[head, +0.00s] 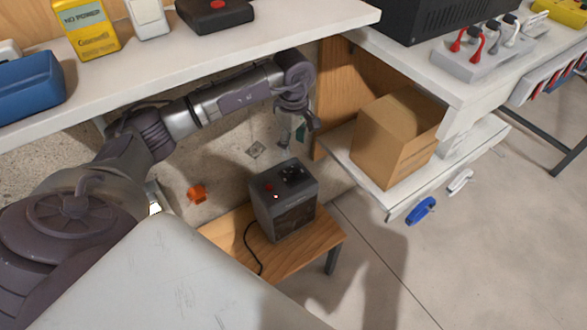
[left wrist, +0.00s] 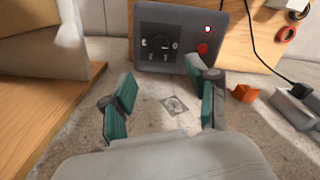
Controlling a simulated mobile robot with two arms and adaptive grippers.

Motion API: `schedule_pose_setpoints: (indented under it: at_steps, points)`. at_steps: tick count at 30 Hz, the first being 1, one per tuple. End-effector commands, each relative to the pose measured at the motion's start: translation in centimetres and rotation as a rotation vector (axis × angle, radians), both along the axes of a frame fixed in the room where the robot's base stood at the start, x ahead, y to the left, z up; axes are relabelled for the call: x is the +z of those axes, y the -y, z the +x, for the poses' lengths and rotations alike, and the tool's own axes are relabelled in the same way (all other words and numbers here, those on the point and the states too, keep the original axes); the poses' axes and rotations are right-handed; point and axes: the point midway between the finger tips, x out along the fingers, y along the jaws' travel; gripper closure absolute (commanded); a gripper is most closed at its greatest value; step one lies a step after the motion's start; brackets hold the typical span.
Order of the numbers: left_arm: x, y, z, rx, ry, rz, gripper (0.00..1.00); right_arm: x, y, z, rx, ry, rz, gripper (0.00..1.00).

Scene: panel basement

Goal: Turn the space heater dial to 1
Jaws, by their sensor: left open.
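The space heater (head: 284,200) is a dark grey box standing on a low wooden table (head: 322,240) under the workbench. Its top panel carries a dark dial, with a red button beside it. In the left wrist view the heater (left wrist: 180,62) is at the top, with the black dial (left wrist: 160,44) ringed by white marks; the dial's exact setting is too small to read. The red button (left wrist: 202,49) lies to its right. My left gripper (head: 293,130) is open and empty above the heater. In the left wrist view its green-padded fingers (left wrist: 162,85) are spread, apart from the dial. My right gripper is not in view.
The white workbench (head: 200,50) overhangs my left arm. A cardboard box (head: 395,140) sits on a lower white shelf to the right of the heater. A black cord runs from the heater. An orange object (head: 197,193) is at the left. Open floor lies right.

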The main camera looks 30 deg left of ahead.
Motion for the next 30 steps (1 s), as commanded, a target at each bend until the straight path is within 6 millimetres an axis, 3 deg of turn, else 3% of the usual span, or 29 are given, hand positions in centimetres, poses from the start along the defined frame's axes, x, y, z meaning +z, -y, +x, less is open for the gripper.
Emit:
schedule_pose_setpoints:
  at_steps: [6, 13, 18, 27, 30]
  points:
    - [-5.1, 0.1, -0.1, 0.002, -0.005, -0.003, 0.40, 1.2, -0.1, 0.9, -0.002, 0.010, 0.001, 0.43]
    - [-8.9, 0.1, 0.0, 0.002, -0.002, -0.004, 0.40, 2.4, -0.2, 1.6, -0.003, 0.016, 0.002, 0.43]
    - [-10.1, 0.1, 0.0, 0.002, -0.001, -0.003, 0.40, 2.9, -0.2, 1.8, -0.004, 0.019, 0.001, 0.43]
    - [-10.3, 0.1, 0.0, 0.002, 0.000, -0.004, 0.40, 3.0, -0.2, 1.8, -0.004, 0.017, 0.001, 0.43]
    - [-10.3, 0.1, 0.0, 0.002, 0.000, -0.004, 0.54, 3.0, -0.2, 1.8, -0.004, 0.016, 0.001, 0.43]
